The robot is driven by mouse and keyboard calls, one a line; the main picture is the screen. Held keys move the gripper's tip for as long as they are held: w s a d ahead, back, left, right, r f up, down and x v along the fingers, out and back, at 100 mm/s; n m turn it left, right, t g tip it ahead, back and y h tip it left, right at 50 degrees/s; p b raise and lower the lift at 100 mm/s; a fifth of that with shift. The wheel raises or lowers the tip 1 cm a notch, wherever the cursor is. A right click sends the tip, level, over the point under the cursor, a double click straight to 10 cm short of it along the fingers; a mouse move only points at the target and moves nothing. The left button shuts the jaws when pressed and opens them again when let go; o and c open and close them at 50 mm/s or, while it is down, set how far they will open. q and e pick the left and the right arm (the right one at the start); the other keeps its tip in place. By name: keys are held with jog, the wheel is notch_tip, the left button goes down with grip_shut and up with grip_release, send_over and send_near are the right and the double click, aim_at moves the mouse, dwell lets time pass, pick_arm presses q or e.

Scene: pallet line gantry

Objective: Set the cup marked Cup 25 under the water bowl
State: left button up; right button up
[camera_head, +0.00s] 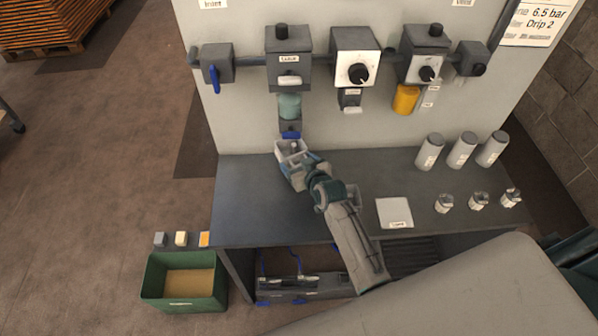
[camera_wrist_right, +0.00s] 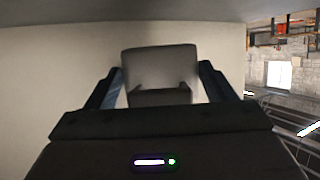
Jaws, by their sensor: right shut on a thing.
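The teal water bowl (camera_head: 289,106) hangs under the left unit on the panel, with a grey block and a blue part (camera_head: 291,134) below it. My right gripper (camera_head: 292,158) is just below that blue part, over the bench. It is shut on a pale, open-topped cup (camera_head: 283,147). In the right wrist view the cup is a grey shape (camera_wrist_right: 160,65) between the two fingers. No Cup 25 marking is readable on it. The gripper hides part of it, and I cannot tell whether it touches the bench. My left gripper is not in view.
Several grey cylinders and small clear-topped containers (camera_head: 479,200) stand on the right of the dark bench (camera_head: 245,205). A pale labelled plate (camera_head: 393,211) lies nearer the middle. A yellow bowl (camera_head: 405,99) hangs on the panel. A green crate (camera_head: 153,283) stands on the floor. The bench's left side is clear.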

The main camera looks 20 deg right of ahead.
notch_tip(320, 180, down, 3)
jog(key=shift+f+b, duration=0.1)
jog(key=shift+b, duration=1.05)
jog(key=shift+s, duration=0.1)
jog(key=shift+f+b, duration=0.3)
jog(key=shift+f, duration=0.15)
jog(key=o, duration=1.2)
jog(key=shift+o, duration=0.2)
